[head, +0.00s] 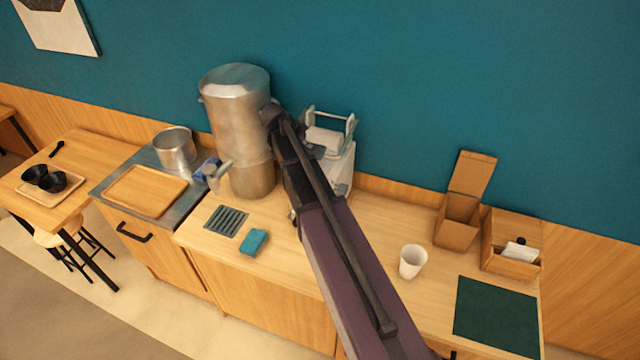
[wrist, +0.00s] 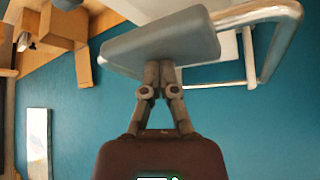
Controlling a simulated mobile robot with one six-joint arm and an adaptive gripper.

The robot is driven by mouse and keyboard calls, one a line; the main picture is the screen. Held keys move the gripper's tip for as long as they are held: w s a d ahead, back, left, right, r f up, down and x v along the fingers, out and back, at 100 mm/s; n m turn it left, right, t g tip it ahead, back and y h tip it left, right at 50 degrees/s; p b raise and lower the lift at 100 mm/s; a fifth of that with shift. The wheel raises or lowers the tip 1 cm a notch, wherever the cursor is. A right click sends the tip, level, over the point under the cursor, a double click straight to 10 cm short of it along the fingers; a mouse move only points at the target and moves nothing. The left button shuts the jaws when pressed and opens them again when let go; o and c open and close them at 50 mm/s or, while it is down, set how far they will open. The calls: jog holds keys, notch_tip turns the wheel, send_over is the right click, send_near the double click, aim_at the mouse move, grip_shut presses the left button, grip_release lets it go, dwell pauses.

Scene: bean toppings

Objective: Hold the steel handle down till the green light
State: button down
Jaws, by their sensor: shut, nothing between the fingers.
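A white machine (head: 343,170) stands against the wall behind my arm, with a steel tube handle (head: 351,124) on top. In the wrist view the steel handle (wrist: 285,35) is a bent bright tube beside a thick grey pad (wrist: 165,40). My gripper (wrist: 160,66) is shut and empty, its fingertips together at the pad's edge. I cannot tell whether they touch or press it. In the head view my arm hides part of the machine, and the fingertips are not clear. I see no lit green light on the machine.
A tall steel urn (head: 238,120) with a spout stands left of the machine. A blue sponge (head: 254,241), a drain grate (head: 227,220) and a white cup (head: 412,261) are on the counter. Cardboard boxes (head: 457,220) stand at right, near a dark green mat (head: 496,315).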

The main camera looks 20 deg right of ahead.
jog(key=shift+f+b, duration=2.2)
jog(key=shift+f, duration=0.15)
jog(key=shift+r, duration=0.1)
notch_tip(320, 180, up, 12)
jog(key=p, duration=1.2)
jog(key=shift+r, duration=0.15)
jog(key=s+a+f+n+y+b, duration=0.2)
jog(key=s+a+f+n+b, duration=0.3)
jog(key=s+f+b, duration=0.3)
jog(key=s+a+f+n+g+y+b, duration=0.1)
jog(key=s+a+f+n+y+b, duration=0.1)
jog(key=s+a+f+n+b, duration=0.3)
jog(key=s+a+f+n+g+y+b, duration=0.1)
jog(key=s+a+f+n+y+b, duration=0.2)
jog(key=s+f+b, duration=0.9)
notch_tip(320, 180, down, 4)
jog(key=a+n, duration=0.2)
jog(key=shift+s+a+f, duration=0.2)
jog(key=shift+s+a, duration=0.05)
jog(key=shift+a, duration=0.05)
